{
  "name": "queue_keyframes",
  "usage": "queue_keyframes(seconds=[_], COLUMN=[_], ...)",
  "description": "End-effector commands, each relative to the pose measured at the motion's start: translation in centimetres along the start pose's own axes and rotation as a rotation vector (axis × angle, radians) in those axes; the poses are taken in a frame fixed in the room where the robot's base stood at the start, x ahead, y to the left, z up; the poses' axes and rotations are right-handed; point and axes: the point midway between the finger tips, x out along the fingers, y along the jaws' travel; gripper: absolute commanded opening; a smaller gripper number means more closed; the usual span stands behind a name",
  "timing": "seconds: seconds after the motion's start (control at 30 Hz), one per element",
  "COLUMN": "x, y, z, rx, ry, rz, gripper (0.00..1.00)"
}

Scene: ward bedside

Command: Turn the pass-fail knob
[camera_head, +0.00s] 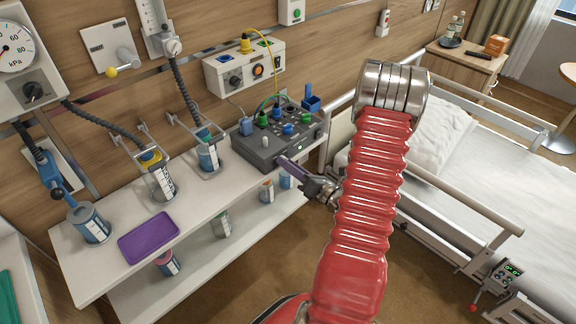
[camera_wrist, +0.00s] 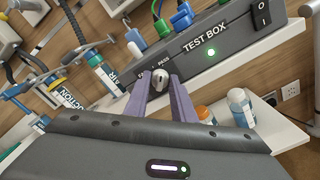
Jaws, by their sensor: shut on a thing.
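The dark grey test box (camera_head: 268,150) stands on the upper white shelf against the wall. In the wrist view its front panel (camera_wrist: 190,62) reads TEST BOX, and a green light (camera_wrist: 211,52) on it is lit. The silver pass-fail knob (camera_wrist: 161,80) sits at the panel's left part, with PASS printed above it and the other word partly hidden. My gripper (camera_wrist: 161,84) has its two purple fingers on either side of this knob, shut on it. In the head view my gripper (camera_head: 283,161) reaches the box front and hides the knob.
Coloured plugs (camera_head: 288,129) and a white lever (camera_head: 264,142) stand on top of the box. A purple tray (camera_head: 149,237) and several jars are on the shelves. The bed rail (camera_head: 455,190) is to the right. Brown floor (camera_head: 250,275) is clear below.

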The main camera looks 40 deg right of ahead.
Motion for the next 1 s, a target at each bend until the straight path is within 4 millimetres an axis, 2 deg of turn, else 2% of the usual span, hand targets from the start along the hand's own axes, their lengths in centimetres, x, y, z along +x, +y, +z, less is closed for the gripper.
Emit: queue_keyframes(seconds=[0.23,0.63,0.67,0.9,1.0], x=[-0.03,-0.04,-0.04,-0.02,-0.01], y=[-0.16,-0.22,-0.22,-0.14,-0.14], z=[0.06,0.1,0.09,0.06,0.04], rx=[0.073,0.083,0.083,0.083,0.082], ry=[-0.001,-0.003,-0.003,-0.002,-0.001], rz=[-0.004,-0.006,-0.006,-0.004,-0.004], gripper=[0.01,0.01,0.24,0.41,0.41])
